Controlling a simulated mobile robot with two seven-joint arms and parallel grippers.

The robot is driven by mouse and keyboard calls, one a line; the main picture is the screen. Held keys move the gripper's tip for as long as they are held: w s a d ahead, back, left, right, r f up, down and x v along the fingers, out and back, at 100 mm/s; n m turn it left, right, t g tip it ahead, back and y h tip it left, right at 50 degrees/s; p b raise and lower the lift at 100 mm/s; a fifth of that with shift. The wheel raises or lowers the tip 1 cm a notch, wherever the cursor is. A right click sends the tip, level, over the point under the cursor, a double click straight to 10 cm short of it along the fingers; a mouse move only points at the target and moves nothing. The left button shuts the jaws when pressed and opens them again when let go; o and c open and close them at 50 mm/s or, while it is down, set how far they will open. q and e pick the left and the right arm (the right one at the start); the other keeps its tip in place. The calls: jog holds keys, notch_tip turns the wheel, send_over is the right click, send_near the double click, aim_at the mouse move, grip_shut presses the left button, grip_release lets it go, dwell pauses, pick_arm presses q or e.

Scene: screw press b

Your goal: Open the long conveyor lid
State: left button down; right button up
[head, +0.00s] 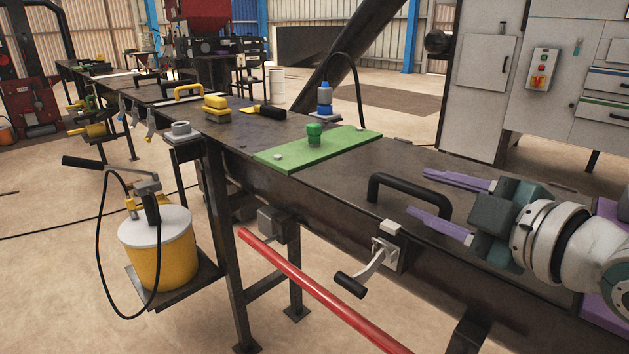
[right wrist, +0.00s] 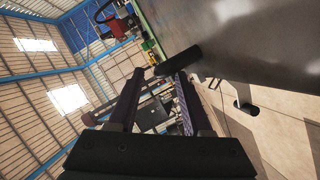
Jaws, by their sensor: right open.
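The long conveyor lid (head: 345,178) is a dark grey metal top that lies flat and closed on the conveyor. A black arched handle (head: 400,181) stands on it. My right gripper (head: 416,193) is open, with its two purple fingers reaching in from the right at the handle's right end. In the right wrist view the handle (right wrist: 180,62) shows just beyond and between the open fingertips (right wrist: 160,75). I cannot tell whether the fingers touch it. My left gripper is not in view.
A lever latch (head: 378,262) with a black grip hangs on the conveyor's front side below the handle. A green plate (head: 340,145) with a green knob lies on the conveyor further left. A red rail (head: 310,285) runs in front. A yellow bucket (head: 160,255) stands at left.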

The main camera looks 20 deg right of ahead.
aim_at(422, 194)
jog(key=shift+b+x, duration=0.35)
jog(key=shift+x, duration=1.7)
jog(key=shift+c, duration=0.2)
grip_shut()
